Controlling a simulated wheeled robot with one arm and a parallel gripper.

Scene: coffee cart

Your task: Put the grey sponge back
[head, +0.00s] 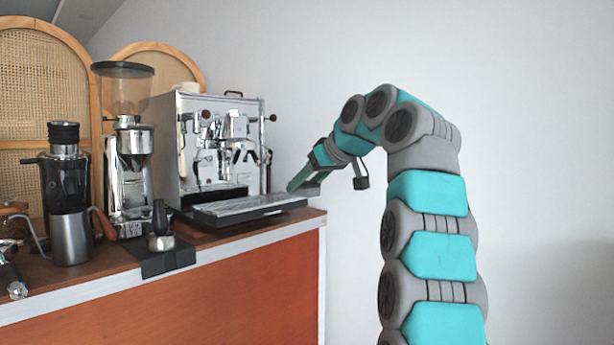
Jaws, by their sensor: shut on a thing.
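My gripper (302,178), with green fingers, points down and to the left beside the right end of the espresso machine. It is shut on a small grey piece at its fingertips, which looks like the grey sponge (312,189). The sponge is mostly hidden by the fingers and is small in view. It appears close to the right end of the machine's drip tray (250,204), near the counter's right edge. I cannot tell whether it touches the counter or the tray.
The chrome espresso machine (215,145) stands just left of my gripper. A grinder (130,165), a metal pitcher (70,238) and a tamper (160,232) on a black mat (158,260) are further left.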

